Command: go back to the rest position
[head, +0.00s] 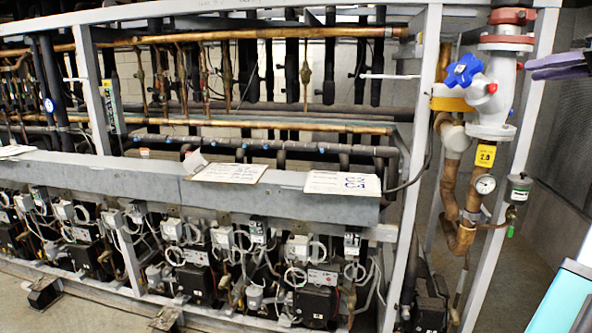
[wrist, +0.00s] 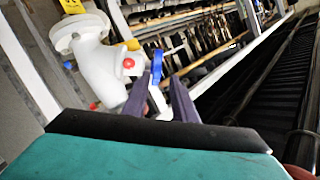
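My gripper (wrist: 158,92) shows in the wrist view as two purple-grey fingers with a clear gap between them, holding nothing. In the head view its fingers (head: 558,66) reach in from the right edge, pointing left. A white valve with a blue handwheel (head: 463,70) stands left of the fingertips in the head view, with a visible gap in the picture. In the wrist view the blue handwheel (wrist: 157,66) appears edge-on beyond the fingertips, and the white valve body (wrist: 100,65) is to the left. I cannot tell the exact distance.
A grey steel frame post (head: 420,150) stands left of the valve. A pressure gauge (head: 485,184) and a small green-grey canister (head: 519,190) are below it. The compressor rack with copper pipes (head: 250,33) fills the left. A grey block wall (head: 560,170) is behind on the right.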

